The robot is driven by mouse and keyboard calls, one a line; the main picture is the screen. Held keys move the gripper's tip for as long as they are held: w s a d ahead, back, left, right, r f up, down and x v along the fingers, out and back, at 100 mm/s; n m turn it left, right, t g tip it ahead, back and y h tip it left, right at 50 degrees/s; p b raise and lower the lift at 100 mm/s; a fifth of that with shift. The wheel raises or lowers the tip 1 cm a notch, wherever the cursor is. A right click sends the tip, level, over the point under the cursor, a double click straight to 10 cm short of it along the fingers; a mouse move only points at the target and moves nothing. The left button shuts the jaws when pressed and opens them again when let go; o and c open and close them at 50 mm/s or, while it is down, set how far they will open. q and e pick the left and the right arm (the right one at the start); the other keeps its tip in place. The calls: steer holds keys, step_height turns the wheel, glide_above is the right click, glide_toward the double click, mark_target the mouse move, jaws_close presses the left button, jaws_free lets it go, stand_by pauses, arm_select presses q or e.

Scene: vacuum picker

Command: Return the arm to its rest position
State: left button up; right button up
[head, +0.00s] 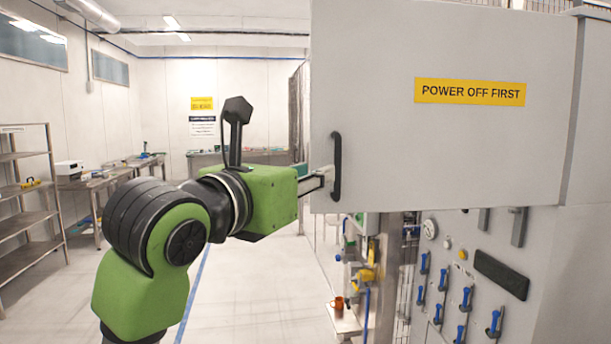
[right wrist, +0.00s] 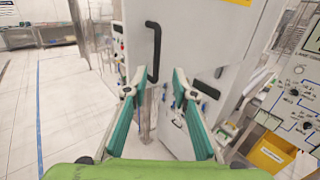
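The one arm in the head view is green and black, and its pose fits the right wrist view, so I take it as my right arm. My right gripper (head: 322,180) is beside the black door handle (head: 337,166) on a large grey door (head: 450,140) with a yellow POWER OFF FIRST label. In the right wrist view the teal fingers of my right gripper (right wrist: 158,82) are spread, with nothing held. The handle (right wrist: 154,50) stands ahead, its lower end between the fingertips in the picture. I cannot tell whether they touch. My left gripper is not in view.
A panel with blue-handled valves (head: 465,300) is below the door. A small shelf with an orange cup (head: 338,303) stands left of it. Steel shelving (head: 25,222) and workbenches are at the far left and back. The floor (head: 255,285) left of the door is clear.

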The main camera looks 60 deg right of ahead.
steer(key=shift+a, duration=0.55)
